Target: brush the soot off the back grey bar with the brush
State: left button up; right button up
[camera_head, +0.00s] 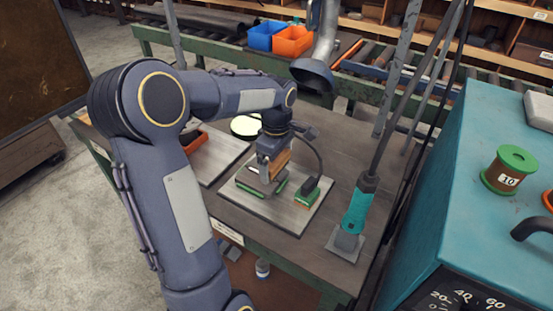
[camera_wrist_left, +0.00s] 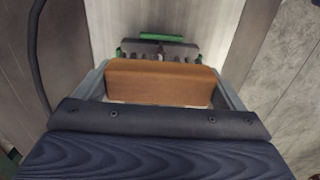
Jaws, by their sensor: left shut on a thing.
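My left gripper (camera_head: 268,172) is shut on the brush, low over the pale metal plate on the bench. The brush (camera_head: 280,161) has an orange-brown wooden block, which also fills the space between the fingers in the left wrist view (camera_wrist_left: 160,84). Its bristles are hidden. Just beyond the block in the left wrist view is a grey bar (camera_wrist_left: 160,48) with dark patches and a green piece behind it. I cannot tell whether the bristles touch it. In the head view the gripper hides much of that spot. My right gripper is not in view.
A green and black block with a cable (camera_head: 308,195) sits on the plate (camera_head: 292,220), right of the gripper. A teal tool (camera_head: 356,212) stands at the bench's right. A grey extraction hood (camera_head: 312,74) hangs behind. A teal cabinet (camera_head: 490,130) fills the right side.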

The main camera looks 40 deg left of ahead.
aim_at(276, 172)
pick_arm(q)
jog(key=shift+f, duration=0.15)
dwell(0.5)
jog(key=shift+f+b, duration=1.45)
jog(key=shift+f, duration=0.45)
jog(key=shift+r, duration=0.1)
jog(key=shift+a, duration=0.1)
jog(key=shift+s+a+r+p, duration=0.1)
jog(key=shift+a+p, duration=0.25)
jog(key=shift+a, duration=0.5)
jog(key=shift+s+a+f+p, duration=0.1)
jog(key=shift+s+a+p, duration=0.1)
jog(key=shift+a, duration=1.15)
jog(key=shift+s+a+f+p, duration=0.1)
jog(key=shift+a+p, duration=0.05)
jog(key=shift+a, duration=1.15)
jog(key=shift+s+a+r+p, duration=0.15)
jog(key=shift+a+p, duration=0.2)
jog(key=shift+a, duration=0.85)
jog(key=shift+w+d, duration=0.15)
jog(key=shift+d, duration=1.05)
jog(key=shift+w+d, duration=0.15)
jog(key=shift+d, duration=1.05)
jog(key=shift+w+d+b, duration=0.15)
jog(key=shift+d+b, duration=0.05)
jog(key=shift+d, duration=0.95)
jog(key=shift+w+d+b, duration=0.1)
jog(key=shift+d+b, duration=0.05)
jog(key=shift+d, duration=1)
